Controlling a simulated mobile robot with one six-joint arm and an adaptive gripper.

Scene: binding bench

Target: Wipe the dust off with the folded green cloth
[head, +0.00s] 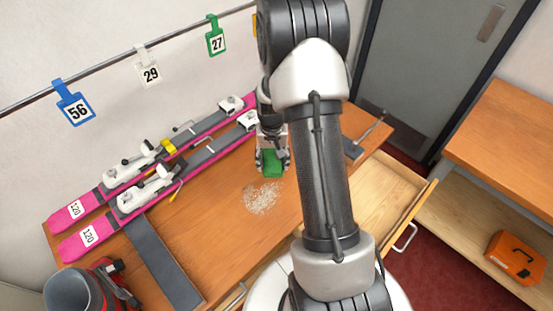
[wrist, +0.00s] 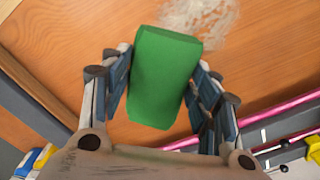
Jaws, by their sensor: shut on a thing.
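The folded green cloth (head: 271,164) is a thick green block between the fingers of my gripper (head: 271,160) in the head view. In the wrist view my gripper (wrist: 162,85) is shut on the green cloth (wrist: 160,80), with a finger on each side of it. A patch of pale dust (head: 262,197) lies on the wooden bench just in front of the cloth. The dust also shows at the top of the wrist view (wrist: 200,15), just past the cloth's far end. I cannot tell whether the cloth touches the bench.
Two pink skis (head: 75,243) with bindings lie along the back of the bench (head: 225,240). A grey strip (head: 162,262) lies at the left and a boot (head: 78,290) stands at the front left. An open drawer (head: 375,205) juts out on the right. Numbered tags (head: 75,103) hang on a rail above.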

